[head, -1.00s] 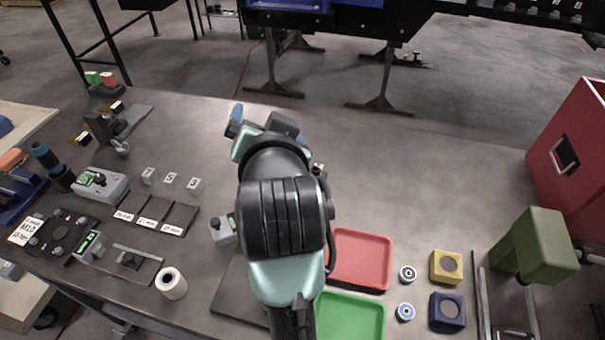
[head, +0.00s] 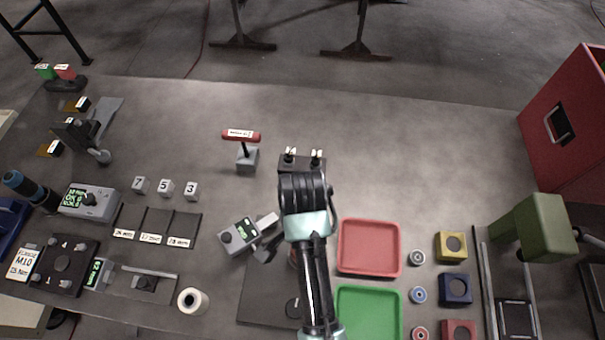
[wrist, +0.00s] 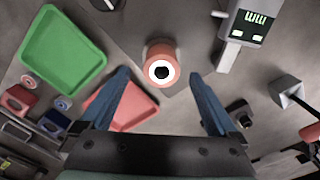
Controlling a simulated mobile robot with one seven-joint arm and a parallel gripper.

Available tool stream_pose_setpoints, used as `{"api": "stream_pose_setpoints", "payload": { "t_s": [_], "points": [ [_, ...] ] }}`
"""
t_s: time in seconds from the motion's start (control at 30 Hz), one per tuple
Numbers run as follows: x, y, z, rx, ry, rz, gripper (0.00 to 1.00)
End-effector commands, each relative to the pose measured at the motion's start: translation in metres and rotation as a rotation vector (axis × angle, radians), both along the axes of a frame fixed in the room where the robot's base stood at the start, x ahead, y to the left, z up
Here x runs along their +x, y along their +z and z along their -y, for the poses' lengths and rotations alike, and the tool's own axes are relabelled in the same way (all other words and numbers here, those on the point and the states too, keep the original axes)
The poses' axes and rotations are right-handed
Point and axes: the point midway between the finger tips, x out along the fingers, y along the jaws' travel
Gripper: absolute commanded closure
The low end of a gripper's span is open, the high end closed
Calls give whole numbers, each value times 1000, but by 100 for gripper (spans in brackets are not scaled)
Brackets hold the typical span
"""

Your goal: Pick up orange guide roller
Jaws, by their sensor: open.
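The orange guide roller (wrist: 160,68) is a short orange cylinder with a white ring and a dark central hole on its end face. I cannot tell how far above the roller the fingertips are. In the head view my arm covers most of the roller, and only a sliver of it (head: 293,257) shows beside the arm.
A red tray (head: 343,262) and a green tray (head: 340,300) lie right of my arm. A grey gauge (head: 238,236) stands close on the left, and a white roll (head: 192,301) farther left. A red-handled tool (head: 241,136) stands behind.

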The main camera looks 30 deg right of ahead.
Motion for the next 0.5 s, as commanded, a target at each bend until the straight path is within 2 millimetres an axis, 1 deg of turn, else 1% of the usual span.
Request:
{"api": "stream_pose_setpoints", "payload": {
  "t_s": [0.27, 0.5],
  "points": [
    [0, -17, 0, 2, 0, -2, 5],
    [1, -49, 0, 1, 1, -1, 5]
  ]
}}
